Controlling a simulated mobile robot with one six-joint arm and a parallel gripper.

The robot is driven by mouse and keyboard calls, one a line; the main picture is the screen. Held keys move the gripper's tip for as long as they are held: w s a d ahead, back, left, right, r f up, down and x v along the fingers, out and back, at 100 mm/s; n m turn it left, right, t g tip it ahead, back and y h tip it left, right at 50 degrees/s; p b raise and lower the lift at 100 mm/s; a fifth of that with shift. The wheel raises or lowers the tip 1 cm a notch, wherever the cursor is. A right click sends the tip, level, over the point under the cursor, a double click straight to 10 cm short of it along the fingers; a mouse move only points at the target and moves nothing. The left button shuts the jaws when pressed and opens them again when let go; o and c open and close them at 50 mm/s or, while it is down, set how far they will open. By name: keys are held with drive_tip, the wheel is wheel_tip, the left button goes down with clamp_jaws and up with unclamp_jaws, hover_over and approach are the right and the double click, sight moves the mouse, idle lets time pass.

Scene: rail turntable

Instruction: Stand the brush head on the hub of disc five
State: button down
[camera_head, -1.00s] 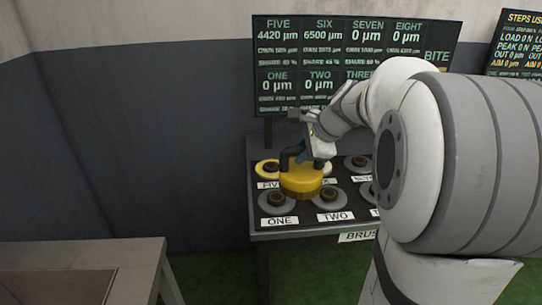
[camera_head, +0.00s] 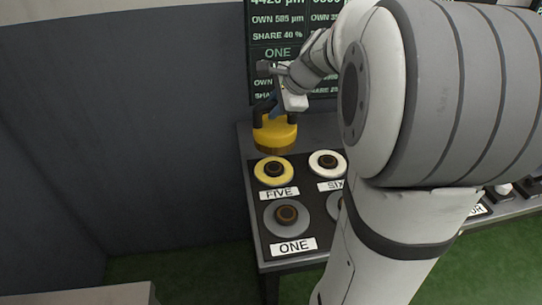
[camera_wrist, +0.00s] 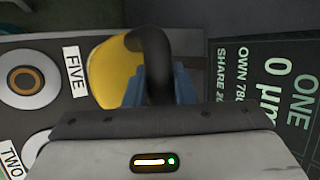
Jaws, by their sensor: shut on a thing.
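The brush head (camera_head: 275,137) is a yellow round block with brown bristles below and a dark handle on top. My gripper (camera_head: 277,106) is shut on that handle and holds it upright. In the head view the brush shows just above and behind disc five (camera_head: 261,178), a yellow disc with a dark hub (camera_head: 273,169). The bristles look clear of the hub; the exact gap cannot be told. In the wrist view the brush head (camera_wrist: 112,75) and its dark handle (camera_wrist: 150,48) sit between the blue fingers, beside the FIVE label (camera_wrist: 76,71). Disc five is hidden there.
Disc one (camera_head: 287,232) stands in front of disc five, and the white disc six (camera_head: 316,161) is to its right. The readout board (camera_head: 262,25) rises behind the table. My arm covers much of the right side. Free space lies left of the table.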

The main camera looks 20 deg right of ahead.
sight(274, 137)
drive_tip(key=shift+w, duration=0.25)
wheel_tip(274, 137, down, 10)
drive_tip(key=shift+d+r+b, duration=0.1)
drive_tip(key=shift+d+b, duration=0.05)
drive_tip(key=shift+b, duration=0.65)
drive_tip(key=c, duration=1.7)
unclamp_jaws()
drive_tip(key=shift+f, duration=0.2)
drive_tip(key=o, duration=0.5)
drive_tip(key=shift+r, duration=0.1)
